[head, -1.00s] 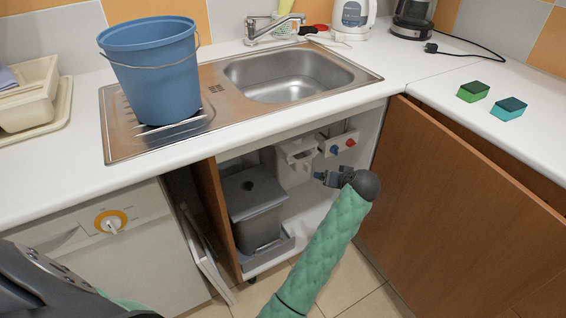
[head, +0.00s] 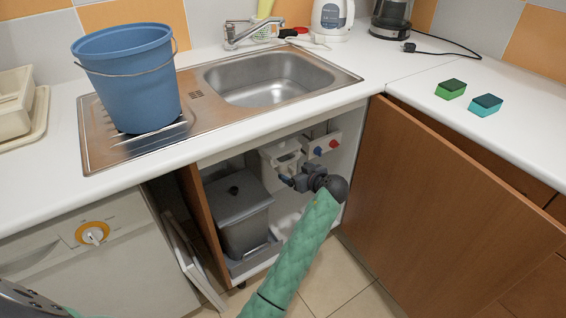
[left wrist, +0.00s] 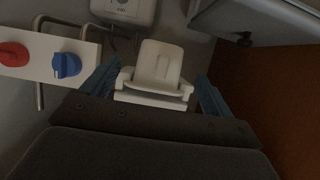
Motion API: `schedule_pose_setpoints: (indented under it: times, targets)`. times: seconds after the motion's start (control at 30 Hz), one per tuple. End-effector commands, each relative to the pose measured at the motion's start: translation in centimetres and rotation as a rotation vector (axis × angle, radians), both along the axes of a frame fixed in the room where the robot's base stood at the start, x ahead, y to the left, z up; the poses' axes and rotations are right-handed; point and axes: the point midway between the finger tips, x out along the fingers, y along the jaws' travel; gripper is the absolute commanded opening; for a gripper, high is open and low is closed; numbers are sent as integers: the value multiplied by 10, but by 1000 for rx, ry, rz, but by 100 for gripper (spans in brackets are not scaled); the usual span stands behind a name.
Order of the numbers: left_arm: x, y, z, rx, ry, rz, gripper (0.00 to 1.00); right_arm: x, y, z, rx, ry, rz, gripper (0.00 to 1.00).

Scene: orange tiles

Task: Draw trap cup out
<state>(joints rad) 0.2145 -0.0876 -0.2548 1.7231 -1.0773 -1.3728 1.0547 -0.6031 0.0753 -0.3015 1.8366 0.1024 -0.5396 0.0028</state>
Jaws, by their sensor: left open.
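The white trap cup (head: 281,156) is mounted at the back of the open cabinet under the sink, left of the red and blue valves. In the left wrist view the white cup (left wrist: 159,64) sits between my blue fingers, with gaps visible on both sides. My left gripper (head: 289,181), on the green-sleeved arm, is open just below and in front of the cup; it also shows in the left wrist view (left wrist: 158,78). The gripper partly hides the cup's lower part in the head view. My right gripper is not in view.
A grey lidded bin (head: 241,214) stands in the cabinet, left of my arm. The valve panel (head: 323,146) is close on the right of the cup. The open brown door (head: 440,210) bounds the right side. A blue bucket (head: 127,85) stands on the drainer above.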

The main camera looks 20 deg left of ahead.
Motion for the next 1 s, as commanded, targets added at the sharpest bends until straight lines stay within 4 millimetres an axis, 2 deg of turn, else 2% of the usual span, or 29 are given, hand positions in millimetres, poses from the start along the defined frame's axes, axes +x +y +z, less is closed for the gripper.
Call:
schedule_pose_setpoints:
  times: [0.33, 0.63, 0.9, 0.93, 1.0]
  targets:
    - [24, 32, -14, 3, 2, 0, 87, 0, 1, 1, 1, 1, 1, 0]
    - [27, 36, -16, 1, 1, 0, 85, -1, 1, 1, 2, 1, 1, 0]
    - [27, 35, -16, 1, 1, 0, 32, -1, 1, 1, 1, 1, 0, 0]
    - [27, 35, -16, 0, 1, 0, 28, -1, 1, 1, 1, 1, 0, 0]
    - [27, 36, -16, 1, 1, 0, 28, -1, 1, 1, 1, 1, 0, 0]
